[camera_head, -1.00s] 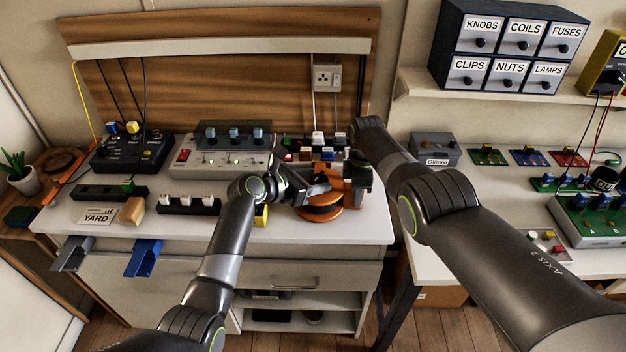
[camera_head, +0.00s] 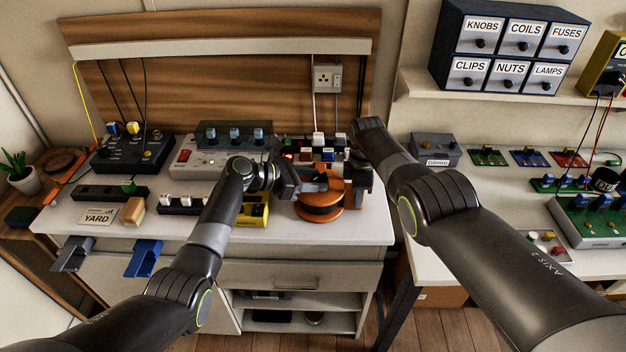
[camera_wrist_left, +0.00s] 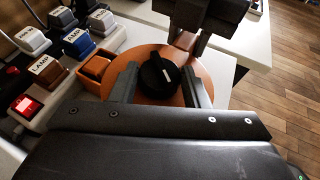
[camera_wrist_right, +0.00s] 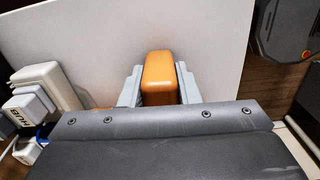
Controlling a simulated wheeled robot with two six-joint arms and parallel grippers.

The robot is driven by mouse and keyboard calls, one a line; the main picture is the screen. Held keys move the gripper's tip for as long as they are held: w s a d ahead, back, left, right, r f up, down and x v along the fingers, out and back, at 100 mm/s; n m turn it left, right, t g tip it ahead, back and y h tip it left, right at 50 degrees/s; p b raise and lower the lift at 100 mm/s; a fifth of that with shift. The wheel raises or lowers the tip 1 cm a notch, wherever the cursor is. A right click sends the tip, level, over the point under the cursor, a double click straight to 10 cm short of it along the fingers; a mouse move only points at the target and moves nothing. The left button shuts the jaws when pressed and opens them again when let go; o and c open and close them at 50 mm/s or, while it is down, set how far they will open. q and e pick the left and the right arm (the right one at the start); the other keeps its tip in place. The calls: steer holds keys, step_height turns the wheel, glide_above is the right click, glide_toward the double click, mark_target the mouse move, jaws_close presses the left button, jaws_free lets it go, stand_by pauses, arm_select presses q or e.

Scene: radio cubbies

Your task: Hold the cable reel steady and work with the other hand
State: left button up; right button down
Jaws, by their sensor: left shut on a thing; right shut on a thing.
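The cable reel (camera_head: 318,205) is a round orange body near the right front of the white bench. It carries a black knob (camera_wrist_left: 158,74) on its face and an orange grip block (camera_wrist_right: 160,75). My left gripper (camera_head: 316,184) is at the top of the reel; in the left wrist view its fingers (camera_wrist_left: 158,84) stand on both sides of the knob, shut on it. My right gripper (camera_head: 350,170) reaches in from the right; in the right wrist view its fingers (camera_wrist_right: 159,85) are shut on the grip block. The grippers partly hide the reel in the head view.
Labelled buttons (camera_wrist_left: 76,43) and a lit red one (camera_wrist_left: 26,105) sit close beside the reel. A grey control box (camera_head: 222,160) stands behind left, and a yellow device (camera_head: 254,212) lies left of the reel. The bench's front edge is close to the reel.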

arm_select(q)
steer(key=shift+w+a+f+m+g+h, duration=0.1)
steer(key=shift+m+g+h, duration=0.05)
steer(key=shift+m+g, duration=0.4)
steer(key=shift+w+a+f+m+g+h, duration=0.1)
steer(key=shift+m+g+h, duration=0.05)
steer(key=shift+m+g, duration=0.35)
steer(key=shift+g, duration=0.25)
steer(key=o, duration=1)
steer(key=shift+r, duration=0.15)
steer(key=v, duration=1.2)
